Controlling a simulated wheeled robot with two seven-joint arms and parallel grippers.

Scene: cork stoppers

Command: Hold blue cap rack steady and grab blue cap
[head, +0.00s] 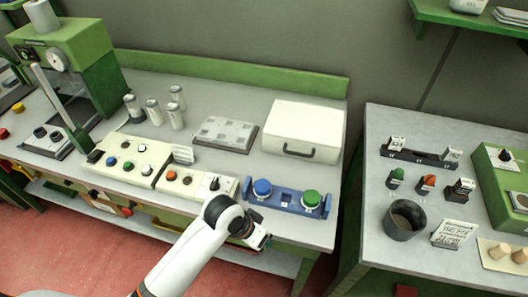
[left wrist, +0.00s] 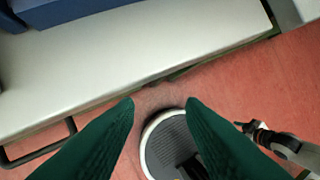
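The blue cap rack (head: 286,208) sits near the front edge of the grey bench in the head view. The round blue cap (head: 262,188) is on its left side and a round green cap (head: 310,199) on its right. My left gripper (head: 258,239) is in front of and below the rack, apart from it. In the left wrist view its two dark green fingers (left wrist: 162,102) are spread with nothing between them. A blue part, likely the rack (left wrist: 80,14), shows at the top left there. An arm, likely my right (left wrist: 285,145), shows at the right; its finger opening is unclear.
A control panel (head: 198,186) with knobs stands just left of the rack. A white case (head: 304,130) stands behind. The bench's front edge (left wrist: 90,108) lies near my left gripper. A gap separates the second table (head: 375,195) at the right.

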